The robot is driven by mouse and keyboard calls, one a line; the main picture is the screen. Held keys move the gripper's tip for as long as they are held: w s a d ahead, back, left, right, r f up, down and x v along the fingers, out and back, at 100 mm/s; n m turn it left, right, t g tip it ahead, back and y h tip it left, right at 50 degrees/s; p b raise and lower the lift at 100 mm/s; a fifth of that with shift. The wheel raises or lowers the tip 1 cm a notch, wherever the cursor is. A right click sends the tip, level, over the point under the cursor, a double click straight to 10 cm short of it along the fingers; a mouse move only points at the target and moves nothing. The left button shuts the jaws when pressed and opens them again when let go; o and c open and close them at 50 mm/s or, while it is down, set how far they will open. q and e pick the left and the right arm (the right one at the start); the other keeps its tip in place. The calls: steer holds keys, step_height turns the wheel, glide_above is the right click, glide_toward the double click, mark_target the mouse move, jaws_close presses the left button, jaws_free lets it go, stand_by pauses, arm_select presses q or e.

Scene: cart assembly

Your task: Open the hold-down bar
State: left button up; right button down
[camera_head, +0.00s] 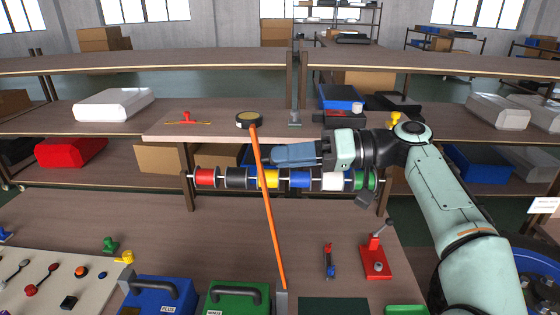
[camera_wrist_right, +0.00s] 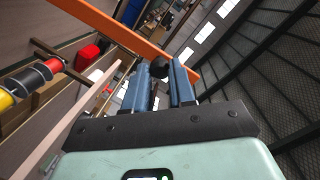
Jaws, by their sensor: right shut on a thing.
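The hold-down bar (camera_head: 268,205) is a long orange bar. In the head view it stands raised and tilted slightly left, rising from a grey post at the front of the bench. My right gripper (camera_head: 262,155) is at the bar's upper part, coming from the right. In the right wrist view the bar (camera_wrist_right: 110,28) crosses just beyond the blue fingers. The right gripper (camera_wrist_right: 159,70) is shut on a dark round knob (camera_wrist_right: 159,66) beside the bar, apparently its handle. The fingers partly hide the knob. My left gripper is not in view.
A rack of coloured spools (camera_head: 206,178) hangs behind the bar. A blue case (camera_head: 160,296) and a green case (camera_head: 238,299) stand at the front. A red lever fixture (camera_head: 375,260) stands to the right. The bench between them is mostly clear.

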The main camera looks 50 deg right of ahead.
steer(key=shift+f, duration=0.1)
stand_by(0.3)
steer(key=c, duration=0.9)
jaws_free()
steer(key=shift+c, duration=0.2)
steer(key=shift+s+d, duration=0.1)
steer(key=shift+s, duration=0.05)
steer(key=p+v, duration=0.4)
steer(key=v, duration=0.9)
